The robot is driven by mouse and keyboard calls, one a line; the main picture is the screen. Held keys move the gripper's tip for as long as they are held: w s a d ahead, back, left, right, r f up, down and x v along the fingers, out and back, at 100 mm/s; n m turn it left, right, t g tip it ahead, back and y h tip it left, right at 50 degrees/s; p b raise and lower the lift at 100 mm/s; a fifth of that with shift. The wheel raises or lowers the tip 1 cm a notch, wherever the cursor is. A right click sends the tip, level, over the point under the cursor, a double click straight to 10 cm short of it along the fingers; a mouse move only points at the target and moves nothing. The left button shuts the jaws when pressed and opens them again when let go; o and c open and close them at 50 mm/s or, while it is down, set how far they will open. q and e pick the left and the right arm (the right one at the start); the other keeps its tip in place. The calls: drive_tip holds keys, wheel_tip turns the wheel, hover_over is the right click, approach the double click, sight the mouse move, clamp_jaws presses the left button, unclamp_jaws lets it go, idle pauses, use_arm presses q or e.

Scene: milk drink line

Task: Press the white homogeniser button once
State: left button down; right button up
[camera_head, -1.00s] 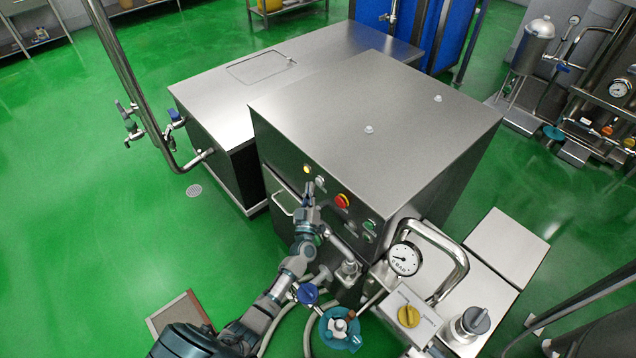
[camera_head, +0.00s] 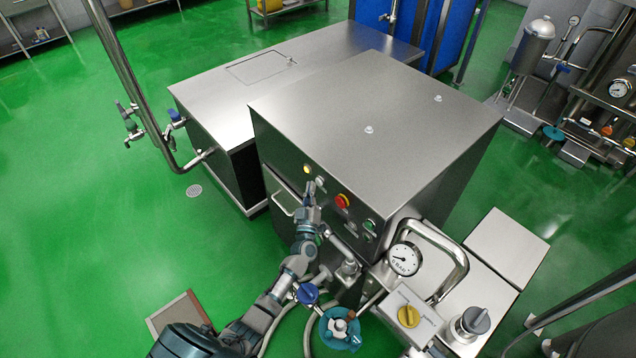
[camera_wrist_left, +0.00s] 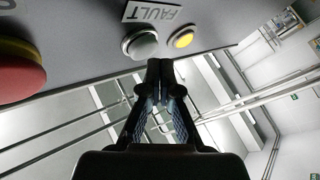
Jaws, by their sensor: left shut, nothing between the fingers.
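The homogeniser (camera_head: 375,110) is a large steel cabinet with buttons on its front panel. The white button (camera_head: 320,182) sits between a yellow lamp (camera_head: 307,169) and a red stop button on a yellow ring (camera_head: 342,200). In the left wrist view the white button (camera_wrist_left: 141,44) has a metal ring, beside the lit yellow lamp (camera_wrist_left: 183,38) and near an upside-down FAULT label (camera_wrist_left: 154,13). My left gripper (camera_head: 311,188) is shut and empty, its tips just in front of the panel by the white button. In the wrist view its tips (camera_wrist_left: 160,66) appear just below the button; I cannot tell whether they touch.
The red stop button fills the left edge of the wrist view (camera_wrist_left: 18,72). A green button (camera_head: 369,224) is further right on the panel. A pressure gauge (camera_head: 404,259) and bent steel pipe (camera_head: 452,262) stand right of my arm. Green floor is open on the left.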

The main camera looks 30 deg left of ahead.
use_arm(q)
drive_tip(key=shift+w+d, duration=0.1)
drive_tip(key=shift+w, duration=0.1)
drive_tip(key=shift+w+d, duration=0.2)
drive_tip(key=shift+w, duration=0.2)
idle(0.6)
idle(0.4)
drive_tip(key=shift+s+a+p, duration=0.35)
drive_tip(key=shift+s, duration=0.45)
drive_tip(key=s, duration=0.1)
drive_tip(key=s+a+p, duration=0.1)
drive_tip(key=s, duration=0.1)
drive_tip(key=s+a+p, duration=0.1)
drive_tip(key=shift+s, duration=0.3)
idle(0.6)
